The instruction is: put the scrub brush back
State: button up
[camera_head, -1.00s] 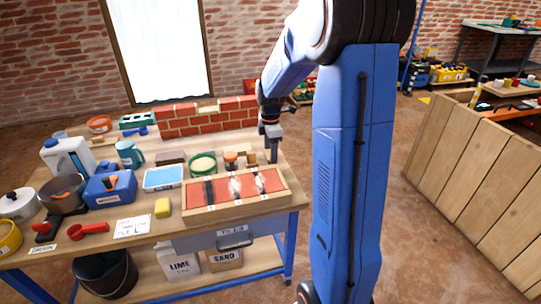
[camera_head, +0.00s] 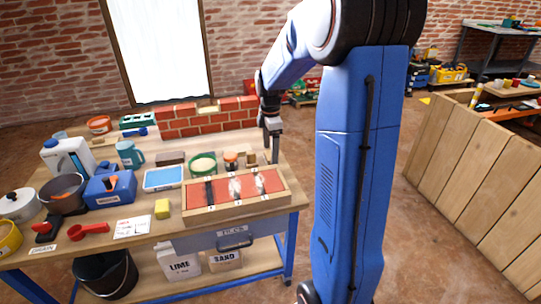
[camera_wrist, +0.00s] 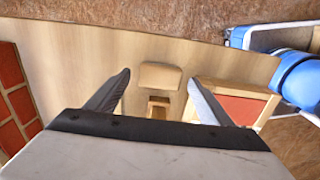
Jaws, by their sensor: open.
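A small wooden-backed block (camera_head: 252,158), which may be the scrub brush, stands near the back right of the workbench behind the tray of red bricks. In the wrist view a pale wooden block (camera_wrist: 160,76) shows between the fingers, with a smaller brown wooden piece below it; I cannot tell for sure which is the brush. My gripper (camera_head: 275,158) points down at the bench's right end, just right of the wooden block. It is open and empty in the wrist view (camera_wrist: 159,82), its fingers apart on either side of the pale block.
The framed brick tray (camera_head: 190,213) lies along the front right. A low brick wall (camera_head: 205,122) stands behind.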

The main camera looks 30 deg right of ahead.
notch_tip(320, 180, up, 8)
jog(key=s+a+r+m+t, duration=0.1)
jog(key=s+a+r+m, duration=0.25)
jog(key=s+a, duration=0.3)
jog(key=s+a+m+t, duration=0.1)
jog(key=s+a+m, duration=0.2)
jog(key=s, duration=0.5)
jog(key=s+a+f+m+t, duration=0.1)
jog(key=s+a+m, duration=0.2)
jog(key=s, duration=0.4)
jog(key=s+a+f+m+t, duration=0.1)
jog(key=s+a+m, duration=0.2)
jog(key=s+m, duration=0.2)
jog(key=s, duration=0.3)
jog(key=shift+s+a+t, duration=0.2)
jog(key=shift+s+t, duration=0.15)
jog(key=shift+t, duration=0.05)
